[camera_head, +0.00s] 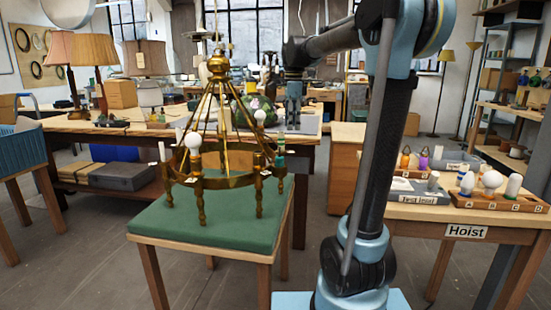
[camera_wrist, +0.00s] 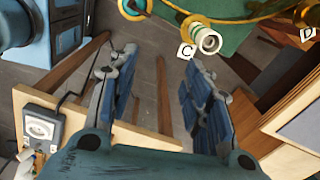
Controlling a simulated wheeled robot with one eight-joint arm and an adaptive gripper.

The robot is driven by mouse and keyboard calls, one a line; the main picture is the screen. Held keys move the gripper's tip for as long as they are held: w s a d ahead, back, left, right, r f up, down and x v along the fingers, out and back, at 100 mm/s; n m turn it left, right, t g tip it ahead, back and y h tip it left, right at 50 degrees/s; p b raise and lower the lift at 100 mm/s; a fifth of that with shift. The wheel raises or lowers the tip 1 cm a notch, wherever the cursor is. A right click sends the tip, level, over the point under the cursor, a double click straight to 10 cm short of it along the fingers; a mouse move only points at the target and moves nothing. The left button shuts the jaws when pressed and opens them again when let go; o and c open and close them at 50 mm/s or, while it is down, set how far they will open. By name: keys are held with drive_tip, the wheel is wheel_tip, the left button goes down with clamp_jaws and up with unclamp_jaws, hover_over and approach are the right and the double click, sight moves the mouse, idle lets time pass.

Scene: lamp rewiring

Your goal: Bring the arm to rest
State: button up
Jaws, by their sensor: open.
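My gripper (camera_head: 292,103) hangs from my raised arm behind and to the right of the brass chandelier in the head view. In the wrist view my gripper (camera_wrist: 158,95) has its two blue-padded fingers wide apart, with nothing between them but floor and a table leg. The chandelier (camera_head: 222,181) stands on a green-topped table (camera_head: 213,222) and carries white bulbs (camera_head: 193,141). In the wrist view, a white socket (camera_wrist: 208,40) beside a tag marked C shows beyond the fingertips, apart from them.
A table labelled Hoist (camera_head: 466,231) at right holds a wooden bulb tray (camera_head: 500,202) and a grey test box (camera_head: 418,196). A long workbench (camera_head: 90,127) with shaded lamps (camera_head: 95,50) stands behind. A blue bin (camera_head: 22,152) is at far left. Open floor lies between the tables.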

drive_tip(key=s+d+f+n+t, duration=0.1)
drive_tip(key=s+d+f+n, duration=0.4)
drive_tip(key=s, duration=0.4)
drive_tip(key=s+d+f+n, duration=0.4)
drive_tip(key=s+f, duration=0.2)
drive_tip(key=s, duration=0.3)
drive_tip(key=s+d+f+n, duration=0.3)
drive_tip(key=s+f+n, duration=0.5)
drive_tip(key=s+f, duration=0.5)
wheel_tip(320, 180, down, 4)
drive_tip(key=shift+s+r+t, duration=0.1)
drive_tip(key=shift+s+t, duration=0.25)
drive_tip(key=shift+t, duration=0.05)
drive_tip(key=shift+w+d+f, duration=0.1)
drive_tip(key=shift+w+f, duration=0.15)
drive_tip(key=shift+w, duration=0.15)
